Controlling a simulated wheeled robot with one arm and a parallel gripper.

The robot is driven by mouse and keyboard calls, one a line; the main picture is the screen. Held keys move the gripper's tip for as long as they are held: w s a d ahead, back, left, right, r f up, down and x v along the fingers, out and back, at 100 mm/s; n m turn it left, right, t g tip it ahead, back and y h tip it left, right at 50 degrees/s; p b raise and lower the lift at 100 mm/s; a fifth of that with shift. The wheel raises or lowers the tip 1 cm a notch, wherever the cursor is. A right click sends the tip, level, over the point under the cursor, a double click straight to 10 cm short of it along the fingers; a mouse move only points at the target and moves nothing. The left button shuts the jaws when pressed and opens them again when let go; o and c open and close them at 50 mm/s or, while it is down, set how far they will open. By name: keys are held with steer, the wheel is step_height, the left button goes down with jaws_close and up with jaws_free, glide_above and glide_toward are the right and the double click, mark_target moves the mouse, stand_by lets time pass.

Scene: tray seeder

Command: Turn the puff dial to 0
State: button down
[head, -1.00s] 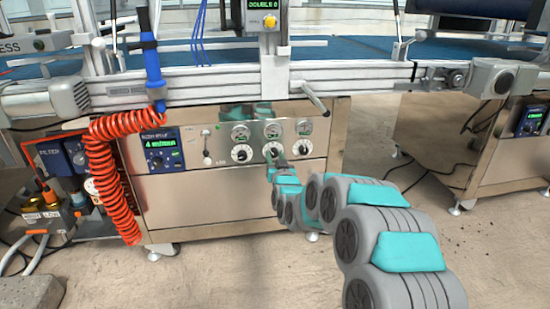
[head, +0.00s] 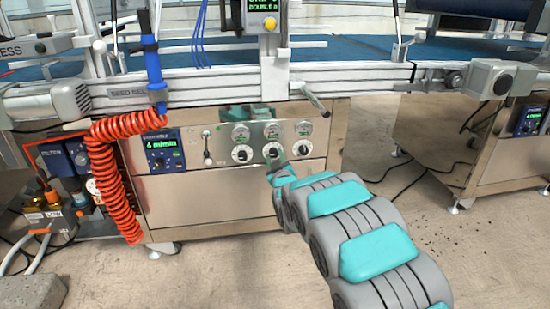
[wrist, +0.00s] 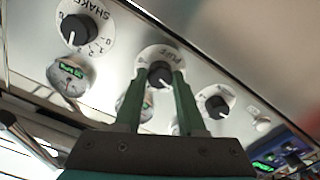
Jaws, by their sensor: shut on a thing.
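The puff dial (wrist: 160,73) is a black knob on a white round scale marked PUFF, which appears upside down in the wrist view. It is the middle of three dials on the steel panel, and it also shows in the head view (head: 273,150). My gripper (wrist: 161,82) has a green finger on each side of the knob and is shut on it. The fingers and the steep angle hide most of the scale, so I cannot read the setting. In the head view, my gripper (head: 273,157) reaches the panel at this dial.
The shake dial (wrist: 77,30) is left of the puff dial in the wrist view; another dial (wrist: 216,105) is on the right. Round gauges (head: 272,130) sit above the dials in the head view. An orange coiled hose (head: 110,180) hangs at left, clear of my arm.

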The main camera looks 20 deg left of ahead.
steer(key=shift+n, duration=1.1)
steer(key=c, duration=0.5)
jaws_free()
steer(key=v, duration=0.7)
steer(key=shift+s+d, duration=0.2)
steer(key=shift+s, duration=0.15)
